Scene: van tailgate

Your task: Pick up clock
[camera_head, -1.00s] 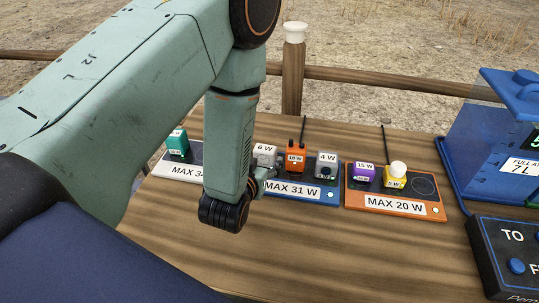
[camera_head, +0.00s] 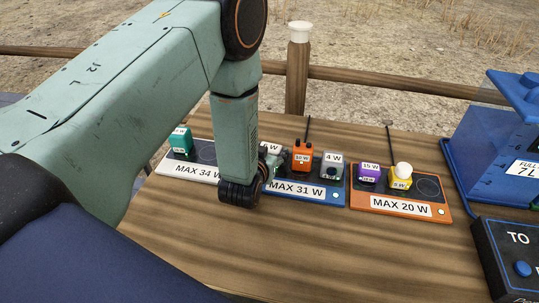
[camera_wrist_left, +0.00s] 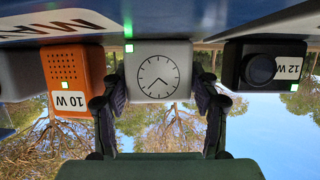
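My left gripper (camera_wrist_left: 160,98) has one dark finger on each side of the clock, with only a sliver of room at the edges; firm contact is not clear. In the head view my left gripper (camera_head: 267,170) is at the clock's front, mostly behind my wrist. My right gripper is out of view.
Close beside the clock are an orange 10 W box (camera_wrist_left: 73,72) and a black 12 W device (camera_wrist_left: 263,66). A grey 4 W device (camera_head: 332,165) shares the pad. A white pad (camera_head: 206,154) and an orange pad (camera_head: 436,210) flank it. The table's front is clear.

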